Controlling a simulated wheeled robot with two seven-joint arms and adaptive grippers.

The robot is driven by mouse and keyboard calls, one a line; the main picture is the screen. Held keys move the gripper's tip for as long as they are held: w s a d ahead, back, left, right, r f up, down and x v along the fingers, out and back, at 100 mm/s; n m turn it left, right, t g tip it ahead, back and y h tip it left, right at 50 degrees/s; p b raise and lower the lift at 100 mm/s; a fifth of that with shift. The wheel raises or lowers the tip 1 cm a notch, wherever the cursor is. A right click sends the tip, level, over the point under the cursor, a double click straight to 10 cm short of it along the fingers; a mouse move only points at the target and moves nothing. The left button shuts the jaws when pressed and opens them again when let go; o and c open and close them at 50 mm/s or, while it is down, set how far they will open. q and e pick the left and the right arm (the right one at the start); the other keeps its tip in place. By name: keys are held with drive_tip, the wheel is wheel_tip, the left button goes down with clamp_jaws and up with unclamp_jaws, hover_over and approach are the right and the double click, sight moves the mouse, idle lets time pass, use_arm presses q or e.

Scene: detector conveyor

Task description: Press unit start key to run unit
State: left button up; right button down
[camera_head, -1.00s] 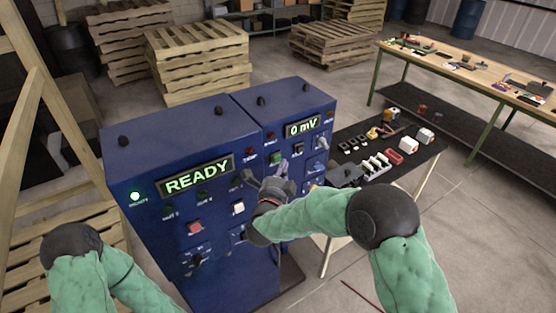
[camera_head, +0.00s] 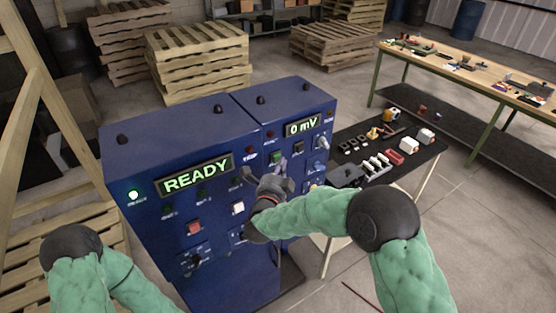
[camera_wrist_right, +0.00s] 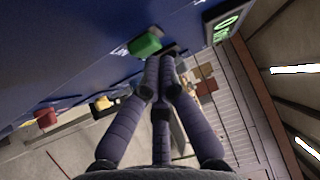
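A blue cabinet (camera_head: 150,225) has a lit READY display (camera_head: 197,173), and a narrower blue cabinet beside it shows 0 mV (camera_head: 303,126). A green key (camera_head: 276,158) is on the narrower cabinet's front. It also shows in the right wrist view (camera_wrist_right: 145,43). My right gripper (camera_head: 283,166) is just below the green key in the head view. In the wrist view its fingertips (camera_wrist_right: 164,60) are together with nothing between them, close beside the green key. I cannot tell whether they touch the panel. My left arm (camera_head: 85,270) shows at lower left; its gripper is out of view.
The large cabinet carries a red key (camera_head: 194,227), a white key (camera_head: 238,208), a knob and a lit green lamp (camera_head: 134,196). A black-topped table (camera_head: 405,175) with small parts stands right of the cabinets. Pallets (camera_head: 197,60) stand behind.

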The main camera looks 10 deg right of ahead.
drive_tip(key=shift+w+a+b, duration=0.2)
drive_tip(key=shift+w+b, duration=0.15)
drive_tip(key=shift+w, duration=0.1)
idle(0.7)
drive_tip(key=shift+s+d, duration=0.1)
drive_tip(key=shift+s, duration=0.1)
drive_tip(key=shift+s+d+b, duration=0.2)
drive_tip(key=shift+s+b, duration=0.15)
drive_tip(key=shift+s, duration=0.35)
drive_tip(key=s, duration=0.1)
drive_tip(key=s+d, duration=0.1)
drive_tip(key=s, duration=0.1)
drive_tip(key=s+b, duration=0.1)
drive_tip(key=shift+s+d, duration=0.3)
drive_tip(key=shift+d, duration=0.1)
idle(0.8)
